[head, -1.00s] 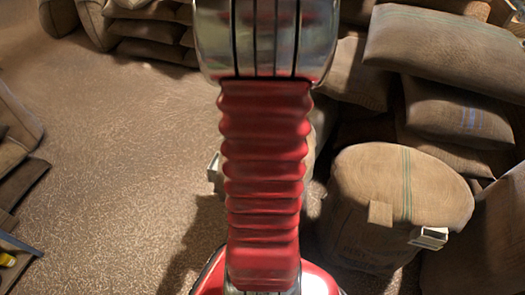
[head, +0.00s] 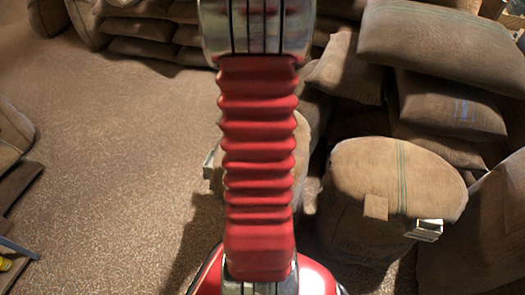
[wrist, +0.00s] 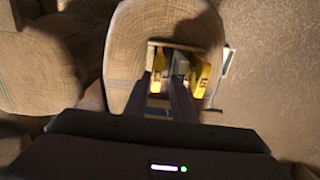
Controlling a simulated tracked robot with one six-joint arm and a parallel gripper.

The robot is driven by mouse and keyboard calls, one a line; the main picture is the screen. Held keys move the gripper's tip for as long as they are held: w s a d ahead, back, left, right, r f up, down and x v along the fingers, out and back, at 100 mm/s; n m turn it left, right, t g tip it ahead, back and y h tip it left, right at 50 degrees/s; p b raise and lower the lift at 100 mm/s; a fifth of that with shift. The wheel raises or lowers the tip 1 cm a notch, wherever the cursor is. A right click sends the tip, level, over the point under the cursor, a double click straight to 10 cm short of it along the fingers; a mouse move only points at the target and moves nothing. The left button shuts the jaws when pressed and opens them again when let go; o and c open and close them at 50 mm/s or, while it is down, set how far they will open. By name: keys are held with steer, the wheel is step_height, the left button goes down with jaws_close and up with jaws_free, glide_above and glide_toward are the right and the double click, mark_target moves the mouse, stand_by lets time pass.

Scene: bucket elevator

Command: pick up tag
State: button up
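In the head view my red bellows arm hides my gripper and most of the sack behind it. In the wrist view a rounded burlap sack (wrist: 128,60) stands ahead. Over its face are dark finger-like bars of my gripper (wrist: 170,75), yellow parts with dark marks and a pale frame edge. Shadow and blur hide whether the fingers touch or grip anything there. I cannot make out the tag for sure. In the head view a small plain brown square (head: 375,206) shows on the front of the striped sack (head: 400,170), clear of my arm.
A metal piece (head: 425,230) sticks out from the striped sack's right front. Another metal piece (head: 208,165) shows left of my arm. Stacked sacks (head: 430,45) fill the right and back. Bare floor (head: 110,120) lies open at left. Planks (head: 25,185) lie at the left edge.

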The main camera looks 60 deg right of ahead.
steer(key=shift+f, duration=0.2)
steer(key=shift+s+d+f, duration=0.1)
steer(key=shift+d+f, duration=0.05)
steer(key=shift+f, duration=1.15)
steer(key=shift+s+d+f, duration=0.1)
steer(key=shift+f, duration=1.2)
jaws_close()
